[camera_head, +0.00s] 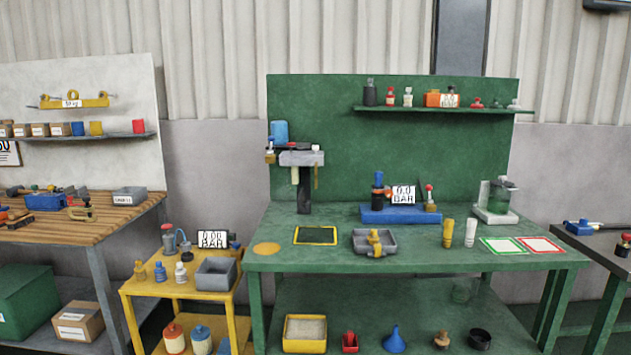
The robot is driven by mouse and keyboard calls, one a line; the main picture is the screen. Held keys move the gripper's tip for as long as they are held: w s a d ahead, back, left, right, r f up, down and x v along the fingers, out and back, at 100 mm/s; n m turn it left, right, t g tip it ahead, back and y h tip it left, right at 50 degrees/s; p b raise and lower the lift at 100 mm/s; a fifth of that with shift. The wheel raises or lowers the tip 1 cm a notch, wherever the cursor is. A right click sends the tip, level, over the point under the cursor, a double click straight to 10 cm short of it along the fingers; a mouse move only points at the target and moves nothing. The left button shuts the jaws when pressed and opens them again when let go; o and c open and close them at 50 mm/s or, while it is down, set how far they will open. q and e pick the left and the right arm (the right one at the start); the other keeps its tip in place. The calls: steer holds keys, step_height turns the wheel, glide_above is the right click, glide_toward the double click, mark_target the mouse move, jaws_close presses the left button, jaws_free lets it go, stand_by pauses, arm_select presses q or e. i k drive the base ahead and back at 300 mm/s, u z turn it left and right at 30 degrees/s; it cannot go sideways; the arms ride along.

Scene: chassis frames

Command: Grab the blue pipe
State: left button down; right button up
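I cannot tell for certain which thing is the blue pipe. A small blue upright piece (160,272) stands on the yellow cart, between a brass-coloured one and a white one. A blue cylinder (280,131) sits high at the left of the green bench, by a grey stand. A blue-topped dark fitting (378,184) rises from a blue base on the green bench. Neither of my grippers is in view.
The yellow cart (180,300) carries a grey bin (216,274). A wooden bench (110,222) stands left. A blue funnel (394,341) is on the lower shelf.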

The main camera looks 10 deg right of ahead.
mark_target(379, 175)
steer(key=u, duration=0.6)
steer(key=i, duration=0.75)
steer(key=u, duration=0.15)
